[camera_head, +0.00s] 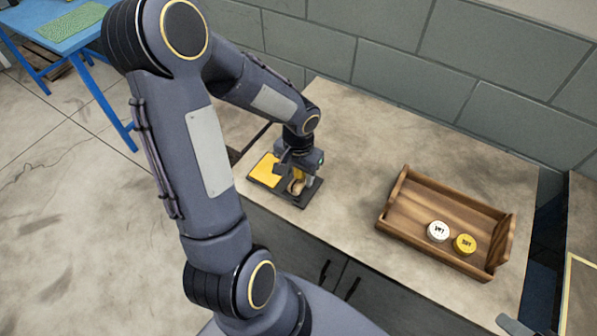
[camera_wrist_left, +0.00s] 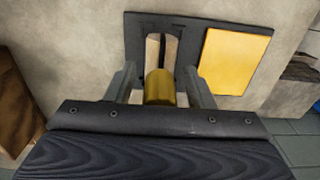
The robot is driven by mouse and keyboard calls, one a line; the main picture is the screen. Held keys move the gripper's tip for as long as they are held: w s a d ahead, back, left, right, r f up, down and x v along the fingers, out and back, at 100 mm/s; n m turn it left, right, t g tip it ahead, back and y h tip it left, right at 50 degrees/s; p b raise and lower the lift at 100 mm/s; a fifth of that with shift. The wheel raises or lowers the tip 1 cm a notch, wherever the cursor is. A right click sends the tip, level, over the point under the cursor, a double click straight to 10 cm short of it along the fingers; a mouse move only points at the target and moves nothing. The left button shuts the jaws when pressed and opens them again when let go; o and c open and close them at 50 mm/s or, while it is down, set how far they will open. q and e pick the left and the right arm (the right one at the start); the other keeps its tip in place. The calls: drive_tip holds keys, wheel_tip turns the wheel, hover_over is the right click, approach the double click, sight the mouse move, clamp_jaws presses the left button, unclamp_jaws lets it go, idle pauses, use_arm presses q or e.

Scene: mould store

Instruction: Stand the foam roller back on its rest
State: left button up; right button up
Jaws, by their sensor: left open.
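A dark flat plate (camera_head: 309,192) with a yellow square panel (camera_head: 265,169) lies near the front left edge of the counter. My left gripper (camera_head: 297,182) is over the plate's right part, pointing down. In the left wrist view the gripper (camera_wrist_left: 160,88) is open, one finger on each side of a small golden-yellow cylinder (camera_wrist_left: 160,88), which seems to be the foam roller. A pale beige part (camera_wrist_left: 154,52) shows beyond it, inside the dark frame (camera_wrist_left: 190,50) of the plate. I cannot tell whether the roller touches the plate. My right gripper is not in view.
A wooden tray (camera_head: 412,204) stands on the counter at right, holding a white round tub (camera_head: 438,231) and a yellow one (camera_head: 465,243). A block wall (camera_head: 390,70) closes the back. The counter (camera_head: 350,150) between plate and tray is clear. A blue table (camera_head: 75,38) stands far left.

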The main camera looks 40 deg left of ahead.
use_arm(q)
wheel_tip(320, 180, up, 11)
drive_tip(key=shift+p, duration=0.55)
drive_tip(key=shift+s+r, duration=0.1)
drive_tip(key=shift+r, duration=0.6)
drive_tip(key=s+d+r+t+h, duration=0.2)
drive_tip(key=s+d, duration=0.3)
drive_tip(key=s, duration=0.1)
drive_tip(key=s+d+r+t+h, duration=0.1)
drive_tip(key=s+d+r+t, duration=0.2)
drive_tip(key=s, duration=0.3)
drive_tip(key=shift+s+d+r+t+h, duration=0.2)
drive_tip(key=shift+d+r+t+h, duration=0.15)
drive_tip(key=shift+d, duration=0.5)
drive_tip(key=shift+f, duration=0.1)
